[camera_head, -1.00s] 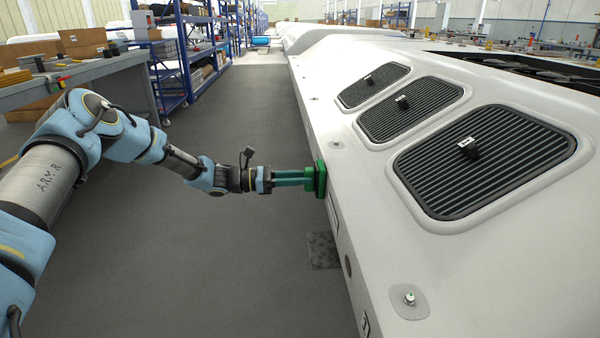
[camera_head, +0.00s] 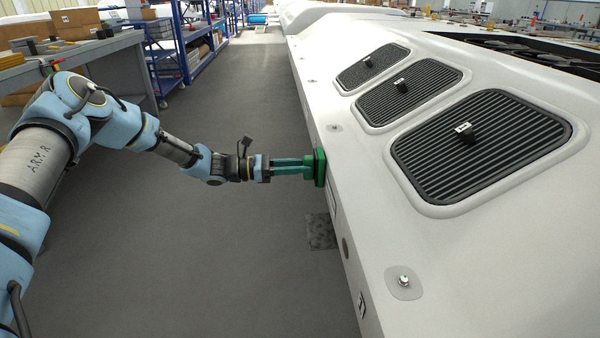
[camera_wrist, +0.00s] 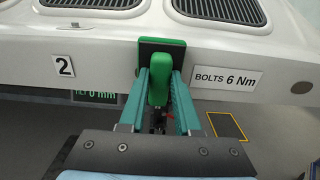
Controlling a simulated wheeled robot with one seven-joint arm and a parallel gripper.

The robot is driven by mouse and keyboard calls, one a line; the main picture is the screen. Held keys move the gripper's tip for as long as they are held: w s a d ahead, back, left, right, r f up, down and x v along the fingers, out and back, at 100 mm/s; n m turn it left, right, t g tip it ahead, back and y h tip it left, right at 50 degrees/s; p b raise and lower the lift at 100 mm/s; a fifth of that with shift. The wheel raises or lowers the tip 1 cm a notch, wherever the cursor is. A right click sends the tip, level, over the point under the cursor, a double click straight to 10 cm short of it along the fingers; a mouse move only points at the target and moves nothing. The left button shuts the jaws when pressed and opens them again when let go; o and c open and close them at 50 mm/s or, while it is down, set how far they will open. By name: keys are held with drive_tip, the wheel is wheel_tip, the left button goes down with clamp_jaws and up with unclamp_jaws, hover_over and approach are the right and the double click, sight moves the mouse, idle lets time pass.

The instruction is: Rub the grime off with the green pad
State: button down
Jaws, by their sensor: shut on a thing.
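My gripper (camera_head: 296,168) is shut on the handle of the green pad (camera_head: 319,167). In the wrist view the gripper's teal fingers (camera_wrist: 158,90) hold the green handle from both sides, and the pad (camera_wrist: 162,46) is seen with a dark layer behind its green edge. The pad is up against the side of the white housing (camera_head: 370,215), or very close to it; I cannot tell if it touches. I cannot make out any grime; the surface behind the pad is hidden.
In the wrist view, a "2" label (camera_wrist: 64,67) is left of the pad and a "BOLTS 6 Nm" label (camera_wrist: 227,79) right of it. Black grilles (camera_head: 480,145) sit on the sloped top. A workbench (camera_head: 90,50) and blue shelving (camera_head: 185,45) stand left. The floor between is clear.

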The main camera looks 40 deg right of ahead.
drive_tip(key=w+d+b, duration=0.1)
drive_tip(key=w+b, duration=0.1)
drive_tip(key=w+d+b, duration=0.1)
drive_tip(key=w+d, duration=0.1)
drive_tip(key=shift+w+d+r+b, duration=0.1)
drive_tip(key=shift+w+d+b, duration=0.15)
drive_tip(key=shift+b, duration=0.15)
idle(0.4)
drive_tip(key=v, duration=0.4)
idle(0.4)
drive_tip(key=f, duration=0.1)
drive_tip(key=s+d+f+b, duration=0.2)
drive_tip(key=f, duration=0.1)
drive_tip(key=shift+d, duration=0.2)
